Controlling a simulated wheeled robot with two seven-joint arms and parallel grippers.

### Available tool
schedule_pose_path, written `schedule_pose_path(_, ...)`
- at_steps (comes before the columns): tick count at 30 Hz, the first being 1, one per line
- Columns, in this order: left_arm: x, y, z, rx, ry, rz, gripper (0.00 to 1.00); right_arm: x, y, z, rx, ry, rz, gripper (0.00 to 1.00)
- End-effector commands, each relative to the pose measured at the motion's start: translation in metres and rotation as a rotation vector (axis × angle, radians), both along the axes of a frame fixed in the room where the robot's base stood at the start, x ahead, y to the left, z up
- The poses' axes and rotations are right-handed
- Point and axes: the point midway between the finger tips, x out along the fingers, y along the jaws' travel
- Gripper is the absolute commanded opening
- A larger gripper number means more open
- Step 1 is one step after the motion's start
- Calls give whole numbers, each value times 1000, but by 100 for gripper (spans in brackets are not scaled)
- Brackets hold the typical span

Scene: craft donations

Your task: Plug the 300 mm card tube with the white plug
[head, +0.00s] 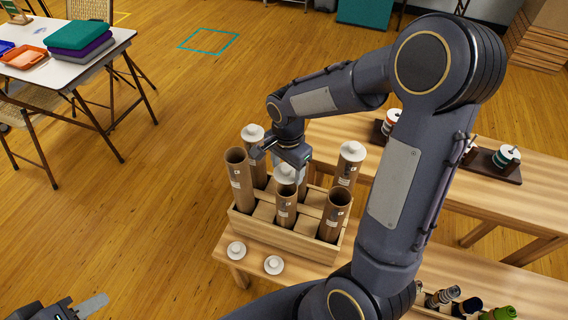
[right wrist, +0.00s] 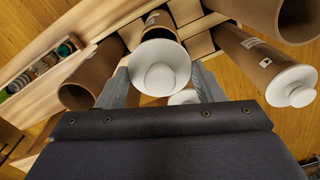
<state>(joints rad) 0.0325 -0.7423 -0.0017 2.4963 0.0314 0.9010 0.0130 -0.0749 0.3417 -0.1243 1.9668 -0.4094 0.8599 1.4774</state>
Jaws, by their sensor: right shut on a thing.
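My right gripper (head: 292,168) is shut on a white plug (right wrist: 160,72), which also shows in the head view (head: 286,174). The plug is at the mouth of a brown card tube (head: 286,208) standing at the front middle of a wooden crate (head: 290,236). A dark strip of the mouth shows beside the plug in the right wrist view, so it looks not fully seated. The tube's label is too small to read, so I cannot confirm its length. My left gripper (head: 82,307) is at the bottom left, partly cut off, away from the crate.
Open tubes stand at the crate's left (head: 238,175) and front right (head: 334,215). White-plugged tubes stand at back left (head: 253,134) and back right (head: 350,160). Two loose white plugs (head: 236,250) (head: 273,265) lie on the bench before the crate. Spools (head: 506,157) stand further right.

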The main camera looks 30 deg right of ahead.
Motion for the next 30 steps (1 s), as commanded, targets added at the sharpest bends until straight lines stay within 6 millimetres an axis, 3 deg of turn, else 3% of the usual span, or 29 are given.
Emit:
schedule_pose_path(8,0,0,-13,0,0,0,36,0,0,-16,0,0,-4,40)
schedule_pose_path(19,0,0,-41,0,0,0,36,0,0,-53,0,0,-3,40)
schedule_pose_path(30,0,0,-43,0,0,0,36,0,0,-58,0,-1,-2,40)
